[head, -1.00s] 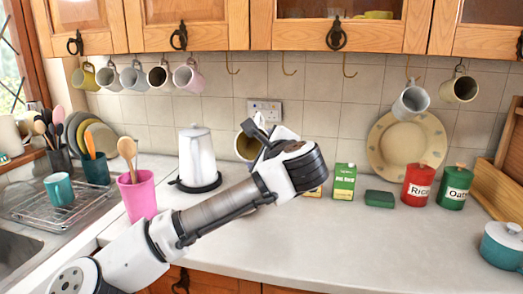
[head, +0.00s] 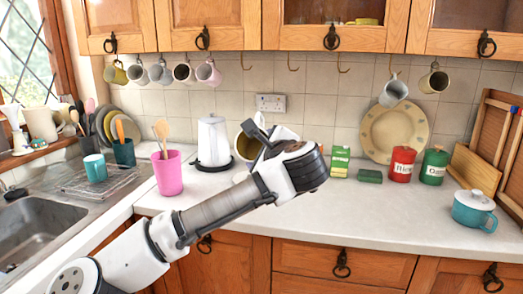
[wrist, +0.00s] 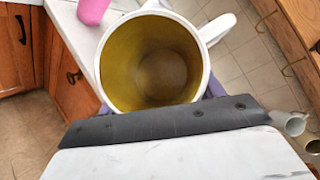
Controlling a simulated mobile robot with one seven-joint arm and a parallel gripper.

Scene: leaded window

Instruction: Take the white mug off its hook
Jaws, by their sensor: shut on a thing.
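A white mug with an olive-yellow inside (wrist: 155,62) fills the top of the wrist view, its mouth facing the camera and its handle to the right. It also shows in the head view (head: 246,146), partly hidden behind my gripper (head: 268,138). My gripper is shut on the mug and holds it in the air, in front of the worktop and clear of the hooks. The fingertips are mostly hidden. Three bare hooks, one of them at the middle (head: 293,62), line the cabinet's underside above.
Several mugs hang at the left, ending with a pink one (head: 208,73); a pale one (head: 394,91) and a cream one (head: 434,81) hang at the right. A white kettle (head: 213,140), pink cup (head: 167,172) and teal pot (head: 474,208) stand on the worktop. Its front middle is clear.

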